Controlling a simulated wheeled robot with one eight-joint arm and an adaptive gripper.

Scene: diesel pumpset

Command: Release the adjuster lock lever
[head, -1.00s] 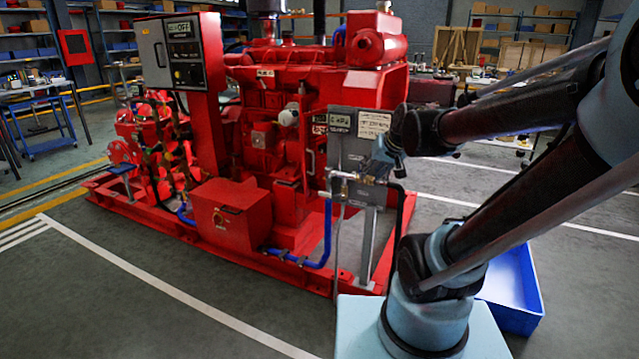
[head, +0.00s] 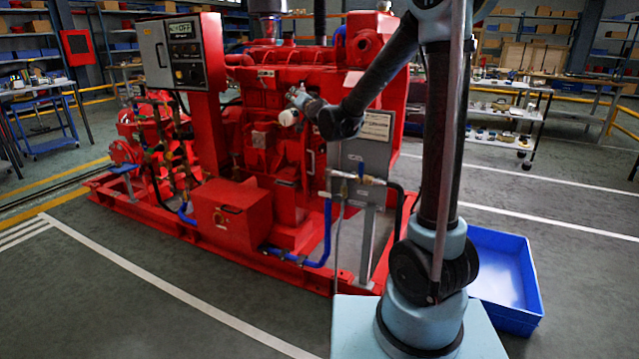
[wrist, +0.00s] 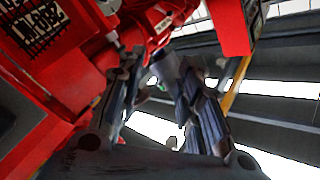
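The red diesel pumpset (head: 255,90) stands in the middle of the head view.
A control box (head: 172,52) is at the upper left. A blue bin (head: 507,285) lies on the floor at right. The floor in front is clear.

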